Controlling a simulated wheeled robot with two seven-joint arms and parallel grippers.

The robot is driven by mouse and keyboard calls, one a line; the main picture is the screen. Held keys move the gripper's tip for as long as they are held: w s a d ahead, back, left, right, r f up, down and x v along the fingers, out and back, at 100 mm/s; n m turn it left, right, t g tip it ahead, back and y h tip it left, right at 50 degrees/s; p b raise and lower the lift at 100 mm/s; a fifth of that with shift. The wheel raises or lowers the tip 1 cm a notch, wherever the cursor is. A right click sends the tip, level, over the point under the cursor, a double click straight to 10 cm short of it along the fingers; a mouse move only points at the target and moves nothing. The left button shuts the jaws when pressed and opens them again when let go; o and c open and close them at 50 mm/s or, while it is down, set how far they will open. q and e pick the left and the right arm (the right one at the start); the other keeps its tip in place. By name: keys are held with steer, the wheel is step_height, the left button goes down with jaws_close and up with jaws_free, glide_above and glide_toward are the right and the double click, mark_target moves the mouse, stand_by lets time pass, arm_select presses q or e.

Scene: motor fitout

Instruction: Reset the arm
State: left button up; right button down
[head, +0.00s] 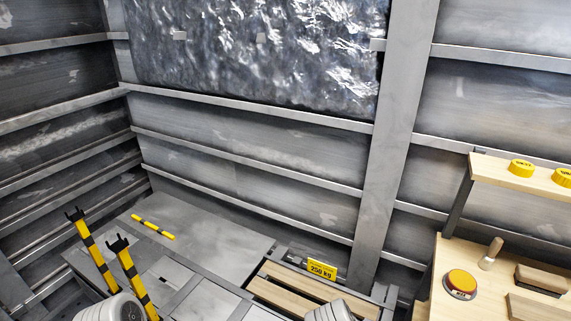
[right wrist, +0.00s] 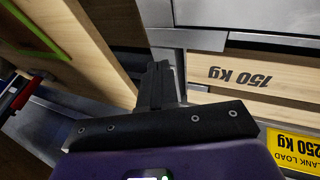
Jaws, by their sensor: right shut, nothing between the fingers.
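My right gripper (right wrist: 158,75) shows in the right wrist view as dark fingers pressed together, with nothing between them. A yellow 250 kg plate (right wrist: 296,150) is at the lower right of that view. In the head view neither gripper shows; only white rounded parts that look like my arms reach in at the bottom edge. My left gripper is in neither view.
In the head view, two striped posts (head: 135,275) with forked tops stand at the lower left. The plank rack (head: 300,291) with its yellow plate (head: 321,270) is at bottom centre. A grey deck (head: 210,238) is mostly clear.

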steer(key=s+a+y, duration=0.1)
steer(key=s, duration=0.2)
steer(key=s+a+g+y+p, duration=0.1)
steer(key=s+a, duration=0.1)
steer(key=s, duration=0.1)
steer(key=s+a+f+y, duration=0.1)
steer(key=s, duration=0.2)
steer(key=shift+a, duration=0.3)
steer(key=shift+g+y, duration=0.3)
steer(key=shift+y, duration=0.5)
steer(key=s+a, duration=0.1)
steer(key=a, duration=0.1)
steer(key=s+a+r+p, duration=0.1)
steer(key=s, duration=0.1)
steer(key=shift+s+a, duration=0.25)
steer(key=shift+a, duration=0.1)
steer(key=s+a+r+n+y+p, duration=0.1)
steer(key=s+a+r+y, duration=0.1)
steer(key=s+a+r, duration=0.3)
steer(key=s+a+r+n+t+y+p, duration=0.1)
steer(key=s+a+r+n+y+p, duration=0.1)
steer(key=a+r, duration=0.6)
steer(key=s+a+y, duration=0.1)
steer(key=s, duration=0.1)
steer(key=shift+s+a, duration=0.2)
steer(key=shift+s, duration=0.2)
